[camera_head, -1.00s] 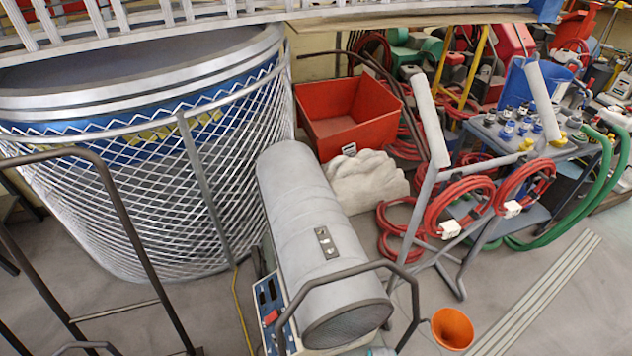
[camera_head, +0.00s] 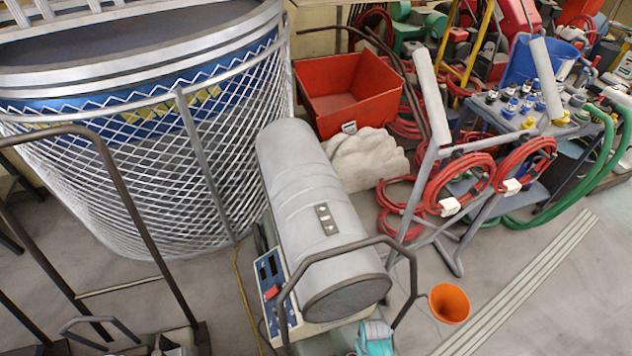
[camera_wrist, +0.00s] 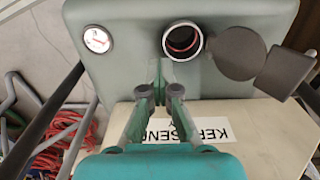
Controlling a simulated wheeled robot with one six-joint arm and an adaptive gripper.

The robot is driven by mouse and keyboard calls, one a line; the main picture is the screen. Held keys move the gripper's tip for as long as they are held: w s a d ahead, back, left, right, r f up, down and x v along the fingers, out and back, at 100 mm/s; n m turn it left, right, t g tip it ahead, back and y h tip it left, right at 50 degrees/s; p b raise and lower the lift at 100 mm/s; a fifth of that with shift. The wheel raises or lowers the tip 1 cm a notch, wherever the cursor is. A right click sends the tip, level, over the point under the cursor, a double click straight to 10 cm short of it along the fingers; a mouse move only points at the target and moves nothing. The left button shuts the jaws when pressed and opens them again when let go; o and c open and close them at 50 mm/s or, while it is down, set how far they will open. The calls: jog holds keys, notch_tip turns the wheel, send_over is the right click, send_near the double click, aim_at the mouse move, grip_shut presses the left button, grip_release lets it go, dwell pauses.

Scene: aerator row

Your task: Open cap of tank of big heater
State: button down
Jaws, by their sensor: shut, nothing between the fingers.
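The big heater (camera_head: 318,215) is a grey cylinder on a frame with a curved dark handle, at the middle of the head view. In the wrist view its grey-green tank (camera_wrist: 120,75) fills the top, with a round gauge (camera_wrist: 97,39) at left. The round filler neck (camera_wrist: 170,52) is uncovered, with a red ring inside. A dark round disc, apparently the cap (camera_wrist: 237,53), stands beside it to the right. My gripper (camera_wrist: 160,72) is shut and empty, below the neck in the picture; contact cannot be told. Its teal body (camera_head: 375,338) shows low in the head view.
A dark flat piece (camera_wrist: 284,72) lies right of the disc. A white label (camera_wrist: 190,125) is partly hidden by my gripper. A mesh-caged vat (camera_head: 130,190) stands left, a hose cart (camera_head: 480,190) right.

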jog(key=shift+s+a+r, duration=0.1)
jog(key=shift+a+r, duration=0.15)
jog(key=shift+s+a+r, duration=0.25)
jog(key=shift+a+r, duration=0.25)
jog(key=shift+a, duration=0.25)
jog(key=shift+a, duration=0.1)
jog(key=shift+s+a+r, duration=0.25)
jog(key=shift+a+r, duration=0.1)
jog(key=shift+a, duration=0.3)
jog(key=c, duration=1.4)
grip_release()
jog(key=shift+o, duration=0.2)
jog(key=shift+r, duration=0.15)
